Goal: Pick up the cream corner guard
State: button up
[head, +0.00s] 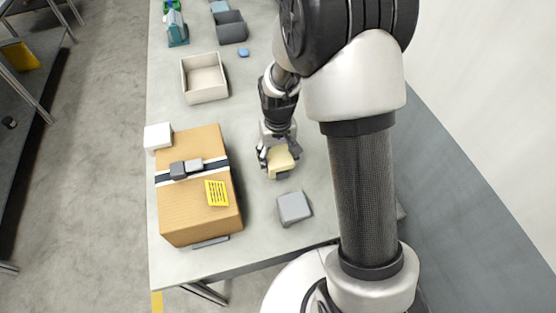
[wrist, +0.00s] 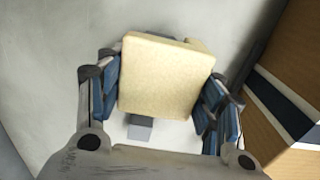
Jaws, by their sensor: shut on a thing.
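The cream corner guard (head: 281,162) is a pale yellow block between the fingers of my gripper (head: 276,164) in the head view. It fills the middle of the wrist view (wrist: 165,78), with a blue-padded finger of my gripper (wrist: 160,92) against each side. The gripper is shut on it. It is over the grey table, right of the cardboard box. I cannot tell whether it touches the table. A small grey part shows just below it in both views.
The cardboard box (head: 195,210) has a strap, grey blocks on top and a yellow label (head: 217,193). A white block (head: 158,137) stands at its far left corner. A grey block (head: 294,208) lies nearer me. A cream open tray (head: 205,97) and a grey bin (head: 230,33) stand farther back.

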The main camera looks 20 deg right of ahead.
aim_at(278, 155)
notch_tip(278, 155, up, 17)
jog(key=p, duration=0.4)
jog(key=shift+f, duration=0.1)
